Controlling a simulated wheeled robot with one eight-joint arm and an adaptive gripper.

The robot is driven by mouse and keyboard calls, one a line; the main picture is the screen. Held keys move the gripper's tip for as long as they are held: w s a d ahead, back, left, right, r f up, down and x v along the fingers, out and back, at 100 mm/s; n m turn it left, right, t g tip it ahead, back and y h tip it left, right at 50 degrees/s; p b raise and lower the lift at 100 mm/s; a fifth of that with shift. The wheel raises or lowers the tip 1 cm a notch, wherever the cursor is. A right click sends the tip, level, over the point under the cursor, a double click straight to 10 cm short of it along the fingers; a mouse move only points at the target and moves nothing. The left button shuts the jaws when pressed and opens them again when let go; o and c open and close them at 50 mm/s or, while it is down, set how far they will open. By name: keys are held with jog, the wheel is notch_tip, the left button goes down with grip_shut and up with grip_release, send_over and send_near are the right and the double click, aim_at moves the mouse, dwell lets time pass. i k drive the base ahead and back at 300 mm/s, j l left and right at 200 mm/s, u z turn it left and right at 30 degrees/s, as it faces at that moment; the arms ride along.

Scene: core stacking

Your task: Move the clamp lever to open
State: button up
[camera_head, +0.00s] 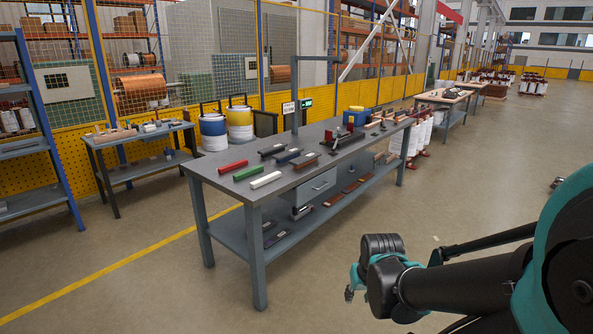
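A grey workbench (305,168) stands in the middle of the view. A small dark fixture with red parts (338,138) stands on its top, right of centre. It may be the clamp, but its lever is too small to make out, so I cannot tell its position. My arm reaches in from the lower right. The end of the arm, with what looks like my gripper (352,291), is in front of the bench and well apart from it, over the floor. Its fingers are too small and partly hidden, so I cannot tell whether they are open.
Red, green and white bars (265,180) and several dark blocks lie on the bench's near left. A blue box (356,115) stands towards the back. A drawer (316,187) and lower shelf are under the top. A smaller table (140,136) stands left.

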aim_at(339, 135)
jog(key=i, duration=0.85)
jog(key=i+z, duration=0.1)
jog(key=i, duration=0.7)
jog(key=i+j, duration=0.15)
jog(key=i, duration=0.7)
jog(key=i+j+z, duration=0.1)
jog(key=i+z, duration=0.2)
jog(key=i, duration=0.25)
jog(key=l+z, duration=0.15)
jog(key=l, duration=0.2)
jog(key=k+l+z, duration=0.2)
jog(key=l, duration=0.15)
jog(key=i, duration=0.05)
